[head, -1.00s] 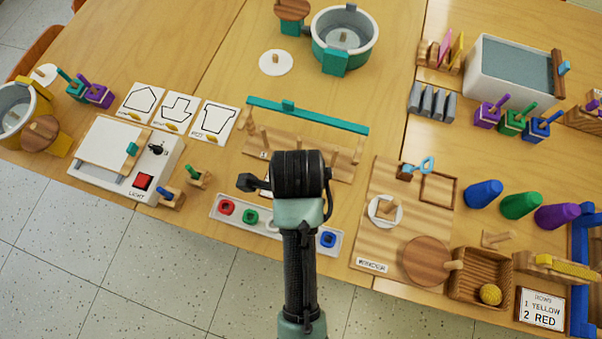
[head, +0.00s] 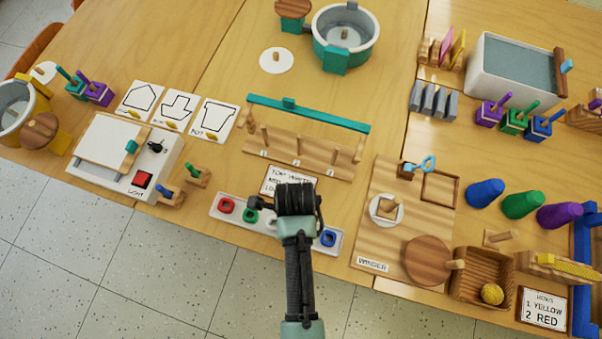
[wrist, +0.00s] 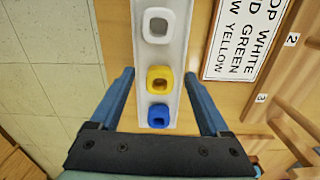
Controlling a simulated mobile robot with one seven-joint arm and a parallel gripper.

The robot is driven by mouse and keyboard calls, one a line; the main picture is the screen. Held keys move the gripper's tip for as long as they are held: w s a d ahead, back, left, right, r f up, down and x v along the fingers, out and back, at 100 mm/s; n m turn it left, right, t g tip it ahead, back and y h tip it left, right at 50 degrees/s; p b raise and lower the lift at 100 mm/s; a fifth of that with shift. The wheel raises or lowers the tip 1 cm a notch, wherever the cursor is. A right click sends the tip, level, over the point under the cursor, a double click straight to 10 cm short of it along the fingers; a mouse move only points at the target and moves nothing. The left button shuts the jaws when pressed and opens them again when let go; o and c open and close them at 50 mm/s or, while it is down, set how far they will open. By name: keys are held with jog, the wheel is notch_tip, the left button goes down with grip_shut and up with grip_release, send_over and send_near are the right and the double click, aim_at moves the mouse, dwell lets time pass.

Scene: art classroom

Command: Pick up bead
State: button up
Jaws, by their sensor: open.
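Several square beads with holes lie in a row in a long white tray (head: 216,212) at the table's front edge. In the head view I see the red bead (head: 227,205), the green bead (head: 250,216) and the blue bead (head: 328,238); my arm hides part of the row. The wrist view shows the white bead (wrist: 158,25), the yellow bead (wrist: 160,79) and the blue bead (wrist: 159,115). My gripper (wrist: 159,77) is open and empty above the tray, its fingers on either side of the row, with the yellow bead between the fingertips in the picture.
A card (wrist: 244,38) reading top white, mid green, low yellow lies beside the tray. Behind it is a wooden peg rack (head: 300,155) with a teal bar (head: 320,117). A light box (head: 115,180) stands left, a winder board (head: 375,240) right.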

grip_shut()
dwell(0.4)
notch_tip(320, 180, up, 10)
jog(key=shift+p, duration=0.4)
